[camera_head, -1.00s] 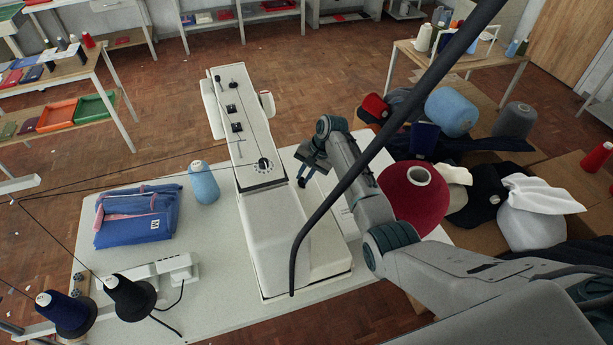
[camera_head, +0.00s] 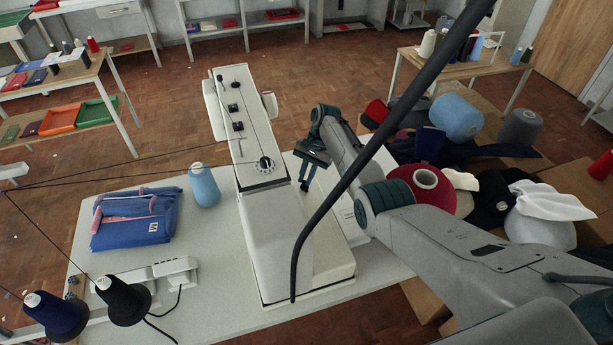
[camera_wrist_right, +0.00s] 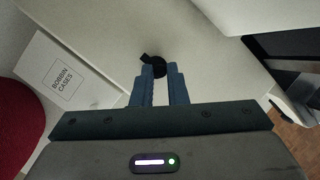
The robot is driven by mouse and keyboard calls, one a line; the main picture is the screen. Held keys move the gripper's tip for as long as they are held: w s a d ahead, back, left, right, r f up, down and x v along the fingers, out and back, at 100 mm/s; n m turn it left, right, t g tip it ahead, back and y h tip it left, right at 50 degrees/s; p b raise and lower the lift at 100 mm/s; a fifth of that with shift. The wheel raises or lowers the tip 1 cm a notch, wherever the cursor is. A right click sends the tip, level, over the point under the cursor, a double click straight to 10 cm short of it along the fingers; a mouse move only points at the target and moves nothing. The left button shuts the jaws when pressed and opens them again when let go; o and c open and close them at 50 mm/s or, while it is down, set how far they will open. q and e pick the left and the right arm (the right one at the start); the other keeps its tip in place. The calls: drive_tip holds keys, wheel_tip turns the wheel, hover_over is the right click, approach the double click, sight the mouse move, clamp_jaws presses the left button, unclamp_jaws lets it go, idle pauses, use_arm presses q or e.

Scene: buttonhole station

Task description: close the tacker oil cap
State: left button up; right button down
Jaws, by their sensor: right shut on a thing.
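The tacker is the tall white machine (camera_head: 285,215) in the middle of the table in the head view. My right gripper (camera_head: 306,180) is low beside the right side of its arm. In the right wrist view my right gripper (camera_wrist_right: 161,70) has its two blue fingers close together on a small round black cap (camera_wrist_right: 157,63), apparently the oil cap. The cap has a short tab at its upper left and lies against a pale surface. The fingers hide part of it, and I cannot tell whether it is seated. My left gripper is not in view.
A white box marked bobbin cases (camera_wrist_right: 59,78) lies left of the gripper in the wrist view. A dark red thread cone (camera_head: 420,187) stands right of the tacker, partly behind my arm.

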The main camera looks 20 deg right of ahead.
drive_tip(key=c, duration=1.4)
unclamp_jaws()
drive_tip(key=shift+c, duration=0.2)
drive_tip(key=b+v, duration=0.3)
drive_tip(key=v, duration=0.7)
drive_tip(key=shift+d+r, duration=0.2)
drive_tip(key=shift+r, duration=0.1)
drive_tip(key=shift+w+d, duration=0.1)
drive_tip(key=shift+w, duration=0.1)
